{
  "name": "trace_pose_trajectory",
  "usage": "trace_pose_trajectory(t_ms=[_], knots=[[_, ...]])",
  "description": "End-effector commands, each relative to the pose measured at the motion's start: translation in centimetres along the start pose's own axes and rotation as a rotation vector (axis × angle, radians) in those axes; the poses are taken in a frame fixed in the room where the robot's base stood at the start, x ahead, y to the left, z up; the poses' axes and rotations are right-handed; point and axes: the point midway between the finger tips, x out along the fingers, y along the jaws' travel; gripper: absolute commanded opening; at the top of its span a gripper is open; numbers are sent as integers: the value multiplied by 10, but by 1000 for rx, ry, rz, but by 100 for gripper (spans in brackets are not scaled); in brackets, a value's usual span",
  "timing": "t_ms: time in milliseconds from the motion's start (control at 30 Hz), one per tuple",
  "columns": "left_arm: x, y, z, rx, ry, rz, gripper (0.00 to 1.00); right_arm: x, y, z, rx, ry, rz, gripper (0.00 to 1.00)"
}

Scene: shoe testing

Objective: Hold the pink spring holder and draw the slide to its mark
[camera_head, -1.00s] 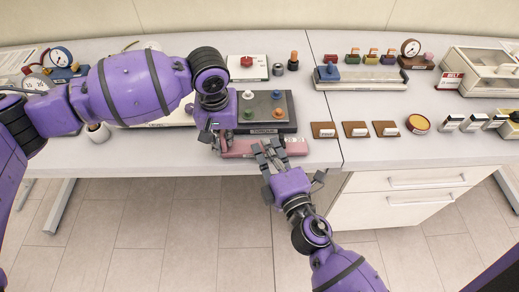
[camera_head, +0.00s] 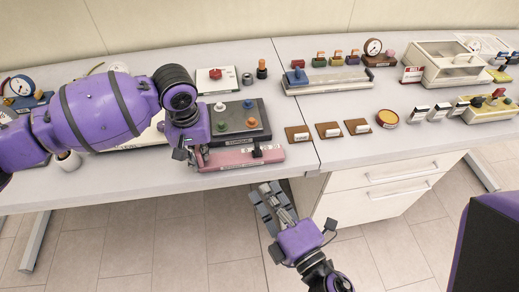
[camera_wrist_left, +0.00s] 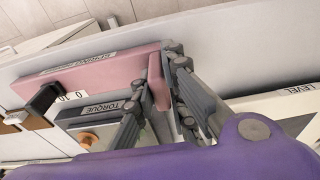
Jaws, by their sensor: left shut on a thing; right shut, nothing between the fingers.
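The pink spring holder (camera_head: 228,158) lies along the table's front edge, in front of the dark torque block (camera_head: 238,125). My left gripper (camera_head: 192,158) is at its left end. In the left wrist view my left gripper (camera_wrist_left: 155,85) is shut on the upright end wall of the pink holder (camera_wrist_left: 95,70). The black slide (camera_head: 257,151) stands on the holder's right part; it also shows in the left wrist view (camera_wrist_left: 44,99) beside scale numbers. Which mark it meets is too small to tell. My right gripper (camera_head: 268,194) is shut and empty, apart from the holder, in front of the table edge.
Several small brown blocks (camera_head: 330,130) and a round yellow-rimmed tin (camera_head: 387,118) lie right of the holder. A white drawer unit (camera_head: 385,188) stands below the table there. The floor in front is clear.

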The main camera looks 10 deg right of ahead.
Motion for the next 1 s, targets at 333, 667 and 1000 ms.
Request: trace_pose_trajectory(t_ms=[333, 667, 1000], knots=[[0, 0, 1, 1, -2, 1, 28, 0, 0, 0, 0, 0, 0, 0], [0, 0, 0, 1, 0, 0, 34, 0, 0, 0, 0, 0, 0, 0], [-47, 0, -1, 1, 4, 1, 34, 0, 0, 0, 0, 0, 0, 0]])
